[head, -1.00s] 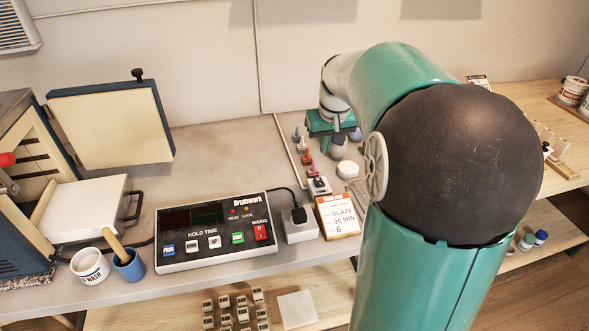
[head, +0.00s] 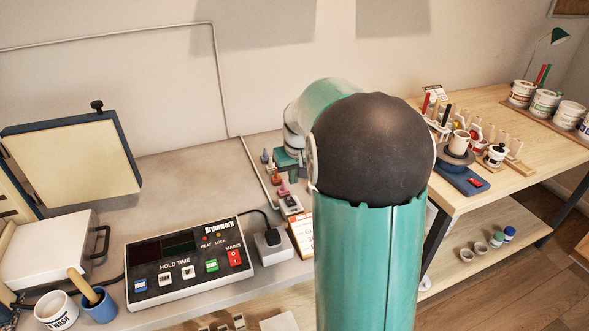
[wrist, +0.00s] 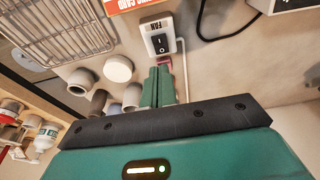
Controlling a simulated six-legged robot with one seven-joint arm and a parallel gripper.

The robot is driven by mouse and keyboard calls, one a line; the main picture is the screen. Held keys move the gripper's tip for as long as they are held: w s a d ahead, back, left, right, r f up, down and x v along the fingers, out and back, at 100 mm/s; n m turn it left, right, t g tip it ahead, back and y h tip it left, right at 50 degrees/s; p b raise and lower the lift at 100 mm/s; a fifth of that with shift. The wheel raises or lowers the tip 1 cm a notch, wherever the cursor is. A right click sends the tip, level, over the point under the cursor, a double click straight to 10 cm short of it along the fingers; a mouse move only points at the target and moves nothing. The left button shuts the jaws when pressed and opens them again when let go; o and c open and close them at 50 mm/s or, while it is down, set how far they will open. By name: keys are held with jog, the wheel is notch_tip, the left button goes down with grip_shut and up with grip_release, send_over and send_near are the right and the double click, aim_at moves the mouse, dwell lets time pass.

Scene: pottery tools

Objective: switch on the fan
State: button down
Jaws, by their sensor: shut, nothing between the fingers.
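The fan switch (wrist: 158,36) is a small white box with a black rocker and a "FAN" label. In the head view the fan switch (head: 291,205) stands at the end of a row of small coloured pieces, left of my arm. My gripper (wrist: 158,72) has its green fingers together and empty, with the tips just below the switch in the wrist view. I cannot tell whether they touch it. In the head view my gripper (head: 287,160) is small and partly hidden by my arm. The rocker's setting is unclear.
A Drumwork control box (head: 190,262) with coloured buttons stands left of the switch, beside a white plug block (head: 271,246). An orange-topped card (head: 303,232) is close by. In the wrist view, a wire rack (wrist: 55,30), a white round lid (wrist: 118,68) and small pots lie left.

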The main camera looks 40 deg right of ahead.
aim_at(291, 203)
jog(key=x, duration=0.5)
jog(key=s+x, duration=0.1)
jog(key=x, duration=0.2)
jog(key=shift+s+a+f, duration=0.1)
jog(key=shift+a+f, duration=0.1)
jog(key=shift+a, duration=0.1)
jog(key=shift+f, duration=0.1)
jog(key=shift+f, duration=0.1)
